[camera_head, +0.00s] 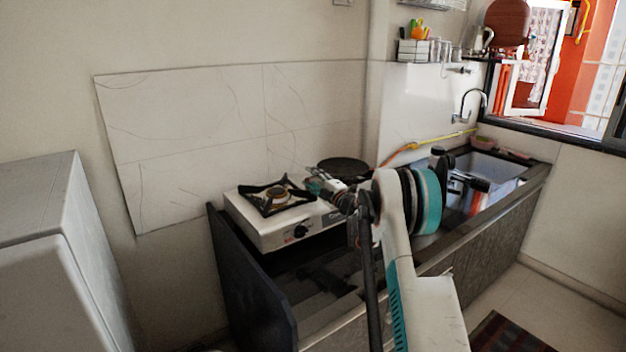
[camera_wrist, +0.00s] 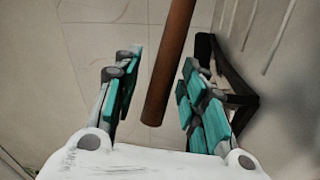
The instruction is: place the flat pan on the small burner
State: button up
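The flat pan (camera_head: 343,168) is a dark round disc at the right part of the white stove (camera_head: 270,238); my arm hides what is under it. The left burner (camera_head: 279,196), with a black pot support, is bare. In the wrist view a brown rod-like handle (camera_wrist: 172,60), seemingly the pan's, lies between my fingers. My gripper (camera_head: 318,182) is in front of the pan. In the wrist view my gripper (camera_wrist: 160,78) is open around the handle, with a clear gap on the left finger's side. Part of a black support (camera_wrist: 235,95) shows at right.
A grey-white cabinet (camera_head: 45,240) stands at the left. A sink (camera_head: 490,172) is set in the counter at right, with a tap (camera_head: 470,103) above it. A tiled wall (camera_head: 190,130) is close behind the stove. A shelf (camera_head: 425,58) with utensils hangs above the counter.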

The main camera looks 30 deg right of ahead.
jog(key=s+d+f+p, duration=0.1)
jog(key=s+p, duration=0.1)
jog(key=s, duration=0.9)
jog(key=shift+s+f+p, duration=0.3)
jog(key=shift+s+p, duration=0.05)
jog(key=shift+d+r, duration=0.1)
